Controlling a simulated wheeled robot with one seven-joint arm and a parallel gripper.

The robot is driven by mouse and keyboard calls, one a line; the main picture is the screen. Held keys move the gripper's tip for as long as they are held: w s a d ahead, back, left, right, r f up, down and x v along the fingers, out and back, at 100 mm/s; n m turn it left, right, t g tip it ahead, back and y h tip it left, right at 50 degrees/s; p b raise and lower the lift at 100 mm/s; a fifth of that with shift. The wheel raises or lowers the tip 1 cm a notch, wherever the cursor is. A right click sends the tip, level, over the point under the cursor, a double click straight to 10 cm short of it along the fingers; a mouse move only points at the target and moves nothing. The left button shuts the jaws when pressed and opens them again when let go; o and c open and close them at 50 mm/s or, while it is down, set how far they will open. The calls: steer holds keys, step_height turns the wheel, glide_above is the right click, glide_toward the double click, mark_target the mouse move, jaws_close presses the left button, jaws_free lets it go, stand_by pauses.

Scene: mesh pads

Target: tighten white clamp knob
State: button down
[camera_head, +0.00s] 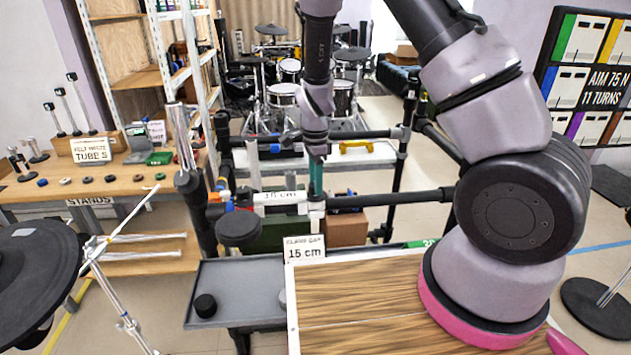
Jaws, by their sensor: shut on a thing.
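My gripper (316,152) hangs from the arm at the middle of the view and points down. It is shut on a slim teal upright piece (316,178), whose lower end is at a small white part (316,207). This white part sits on the dark horizontal rack bar (390,199) and may be the white clamp knob, but it is too small to be sure. A white strip marked 15 cm (279,197) lies just left of it. A sign reading clamp gap 15 cm (304,249) stands in front, below the bar.
A grey tray (240,285) holding a small black cylinder (205,305) and a wood-grain board (360,300) lie in front. A black round pad (239,228) is left of the clamp. Black rack posts stand either side. A wooden bench (110,188) is at left.

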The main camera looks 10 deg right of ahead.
steer(key=shift+m, duration=0.9)
steer(key=shift+c, duration=1.5)
jaws_free()
step_height(320, 180, up, 11)
